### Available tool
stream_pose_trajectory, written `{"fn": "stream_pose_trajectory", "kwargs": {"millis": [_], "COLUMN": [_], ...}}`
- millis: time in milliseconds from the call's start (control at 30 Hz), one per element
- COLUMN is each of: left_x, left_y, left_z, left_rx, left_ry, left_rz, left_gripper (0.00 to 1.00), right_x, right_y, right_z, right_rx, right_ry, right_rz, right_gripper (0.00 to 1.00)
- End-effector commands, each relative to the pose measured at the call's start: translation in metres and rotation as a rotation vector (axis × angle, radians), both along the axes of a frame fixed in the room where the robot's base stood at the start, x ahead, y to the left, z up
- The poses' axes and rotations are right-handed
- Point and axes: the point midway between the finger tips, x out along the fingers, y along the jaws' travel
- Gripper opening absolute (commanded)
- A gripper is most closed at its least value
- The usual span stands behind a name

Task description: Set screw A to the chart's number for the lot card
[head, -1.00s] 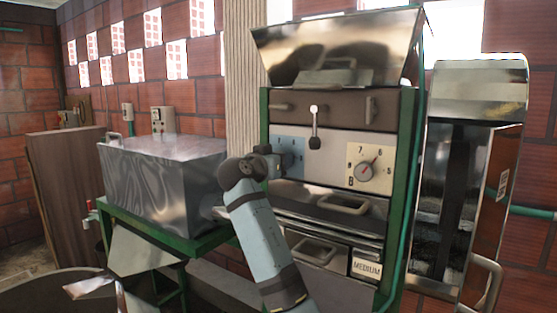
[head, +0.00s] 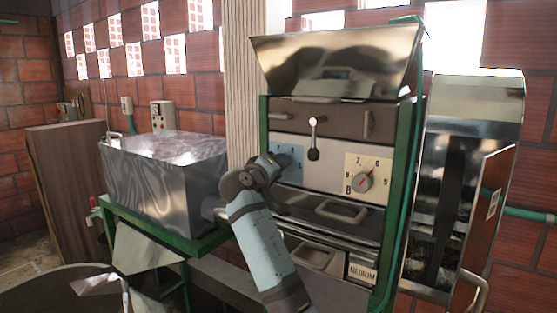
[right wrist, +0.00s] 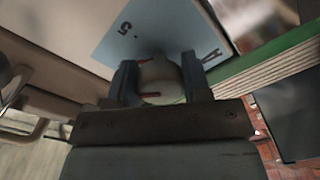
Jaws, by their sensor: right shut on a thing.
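Screw A (right wrist: 160,72) is a pale round knob with red marks, on a light blue plate (right wrist: 120,38) lettered A with a 5 showing. In the right wrist view my right gripper (right wrist: 160,84) is shut on it, one dark finger on each side. In the head view the blue plate (head: 290,158) is partly covered by my right arm, and the knob and its setting are hidden. A card reading MEDIUM (head: 362,273) is on the machine's lower front. I cannot make out a chart. My left gripper is not in view.
A second dial (head: 364,182) on a cream plate, lettered B, has its red pointer near 6. A metal tank (head: 165,170) stands left and a tall metal housing (head: 465,180) right.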

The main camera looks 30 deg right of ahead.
Motion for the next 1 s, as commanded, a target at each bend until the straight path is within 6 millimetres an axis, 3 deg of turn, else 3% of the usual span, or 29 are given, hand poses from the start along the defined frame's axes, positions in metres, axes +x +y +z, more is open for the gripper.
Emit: {"fn": "stream_pose_trajectory", "kwargs": {"millis": [33, 433, 1000], "left_x": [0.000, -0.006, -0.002], "left_y": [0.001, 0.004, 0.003], "left_z": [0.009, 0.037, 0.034], "left_rx": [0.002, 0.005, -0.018], "left_ry": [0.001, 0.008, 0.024], "left_rz": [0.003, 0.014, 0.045], "left_gripper": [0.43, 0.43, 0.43], "right_x": [0.000, 0.000, 0.000], "right_y": [0.000, 0.000, 0.000], "right_z": [0.005, 0.004, 0.002], "right_rx": [-0.018, -0.163, -0.355], "right_ry": [0.042, 0.394, 0.855], "right_rz": [0.001, 0.000, 0.001], "right_gripper": [0.21, 0.21, 0.21]}}
